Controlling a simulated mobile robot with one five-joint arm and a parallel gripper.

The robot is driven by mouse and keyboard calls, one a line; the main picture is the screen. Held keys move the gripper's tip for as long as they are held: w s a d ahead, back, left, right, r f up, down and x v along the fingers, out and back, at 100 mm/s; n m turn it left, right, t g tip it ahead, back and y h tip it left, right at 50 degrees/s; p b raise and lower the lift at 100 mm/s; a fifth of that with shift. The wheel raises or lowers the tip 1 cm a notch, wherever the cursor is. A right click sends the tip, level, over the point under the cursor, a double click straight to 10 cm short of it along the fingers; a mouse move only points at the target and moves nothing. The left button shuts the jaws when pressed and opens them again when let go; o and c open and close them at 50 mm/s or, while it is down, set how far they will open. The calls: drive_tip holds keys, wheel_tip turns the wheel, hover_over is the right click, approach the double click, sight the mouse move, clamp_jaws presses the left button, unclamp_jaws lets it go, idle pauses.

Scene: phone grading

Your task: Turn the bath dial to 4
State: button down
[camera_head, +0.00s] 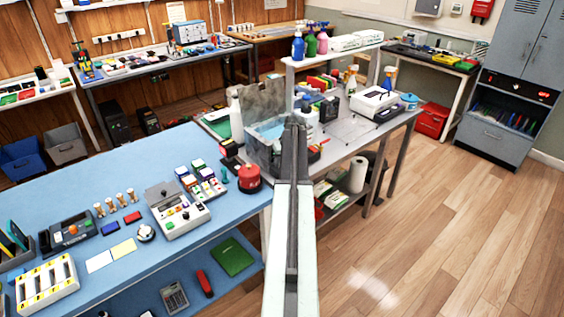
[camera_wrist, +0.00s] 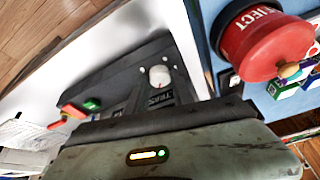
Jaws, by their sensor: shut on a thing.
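The bath dial (camera_wrist: 160,75) is a small pale round knob on a dark panel in the wrist view. My gripper (camera_wrist: 159,84) reaches to it from below, with a dark finger on either side, and is shut on the knob. The dial's setting is too small to read. In the head view the bath (camera_head: 262,150) is a grey box with blue liquid and a raised grey lid, on the grey bench. My arm runs up the middle there and hides the dial and my fingertips.
A red round REJECT container (camera_wrist: 272,45) stands close to the right of my wrist. Red and green controls (camera_wrist: 92,104) sit left of the dial. The blue table (camera_head: 120,175) holds several devices at left. The wooden floor at right (camera_head: 420,220) is clear.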

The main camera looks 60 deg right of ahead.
drive_tip(key=m+g+h, duration=0.1)
drive_tip(key=m, duration=0.3)
drive_tip(key=shift+w+a, duration=0.1)
drive_tip(key=shift+a, duration=0.1)
drive_tip(key=shift+w+m+g+h, duration=0.1)
drive_tip(key=shift+m+g+h, duration=0.45)
drive_tip(key=shift+m, duration=1.35)
drive_tip(key=c, duration=1.4)
unclamp_jaws()
drive_tip(key=p+v, duration=0.7)
drive_tip(key=shift+a+r, duration=0.15)
drive_tip(key=shift+r, duration=0.25)
